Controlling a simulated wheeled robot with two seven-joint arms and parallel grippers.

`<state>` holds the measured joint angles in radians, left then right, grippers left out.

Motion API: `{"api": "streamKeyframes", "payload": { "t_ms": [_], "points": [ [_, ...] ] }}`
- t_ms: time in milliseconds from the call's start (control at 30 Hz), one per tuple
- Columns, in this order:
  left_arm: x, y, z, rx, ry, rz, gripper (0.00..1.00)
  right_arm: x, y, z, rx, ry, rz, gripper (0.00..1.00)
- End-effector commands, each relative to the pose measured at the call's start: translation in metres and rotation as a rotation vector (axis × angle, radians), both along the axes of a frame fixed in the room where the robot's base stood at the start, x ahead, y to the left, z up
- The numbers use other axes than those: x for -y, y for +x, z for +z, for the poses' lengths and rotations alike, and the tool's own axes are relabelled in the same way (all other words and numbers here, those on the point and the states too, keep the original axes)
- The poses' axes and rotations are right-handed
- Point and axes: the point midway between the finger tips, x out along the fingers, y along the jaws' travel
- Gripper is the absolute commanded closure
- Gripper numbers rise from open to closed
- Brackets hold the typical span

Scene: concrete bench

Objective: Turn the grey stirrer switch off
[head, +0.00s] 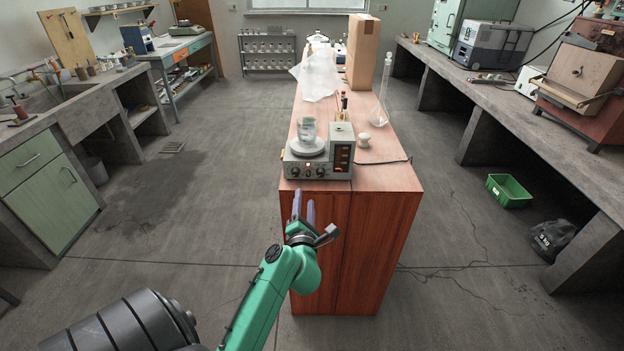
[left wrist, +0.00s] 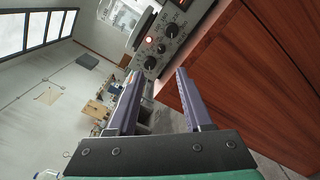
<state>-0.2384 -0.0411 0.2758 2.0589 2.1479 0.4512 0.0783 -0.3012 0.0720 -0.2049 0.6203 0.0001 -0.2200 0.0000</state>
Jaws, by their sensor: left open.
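The grey stirrer (head: 297,160) stands at the near end of the wooden bench top, with a glass beaker (head: 308,134) on its round plate. Its front panel carries dark knobs, a small lit lamp (left wrist: 148,39) and a dark display strip with red light (head: 343,158). In the left wrist view the panel appears tilted at the top, with a knob (left wrist: 150,62) just beyond the fingertips. I cannot tell which control is the switch. My left gripper (head: 303,197) is open and empty, in front of and below the panel, apart from it. My right gripper is not in view.
A white knob-like object (head: 364,140) and a cable (head: 385,162) lie right of the stirrer. A tall flask (head: 381,105), a cardboard box (head: 363,55) and a crumpled white sheet (head: 316,78) stand farther back. The floor on both sides is mostly open.

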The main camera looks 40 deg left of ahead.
Motion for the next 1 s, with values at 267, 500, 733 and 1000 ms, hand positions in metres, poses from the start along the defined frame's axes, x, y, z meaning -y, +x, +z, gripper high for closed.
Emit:
{"api": "streamKeyframes", "payload": {
  "t_ms": [267, 500, 733, 1000],
  "points": [
    [-0.045, 0.059, 0.002, 0.002, 0.001, 0.000, 0.49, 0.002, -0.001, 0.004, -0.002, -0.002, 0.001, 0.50],
    [-0.060, 0.080, 0.000, 0.001, 0.001, -0.002, 0.49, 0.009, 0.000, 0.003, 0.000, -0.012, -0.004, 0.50],
    [-0.060, 0.080, 0.000, 0.000, 0.001, -0.002, 0.57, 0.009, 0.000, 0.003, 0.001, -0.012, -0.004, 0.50],
    [-0.060, 0.080, 0.000, 0.000, 0.001, -0.002, 1.00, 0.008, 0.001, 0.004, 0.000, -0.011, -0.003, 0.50]
  ]
}}
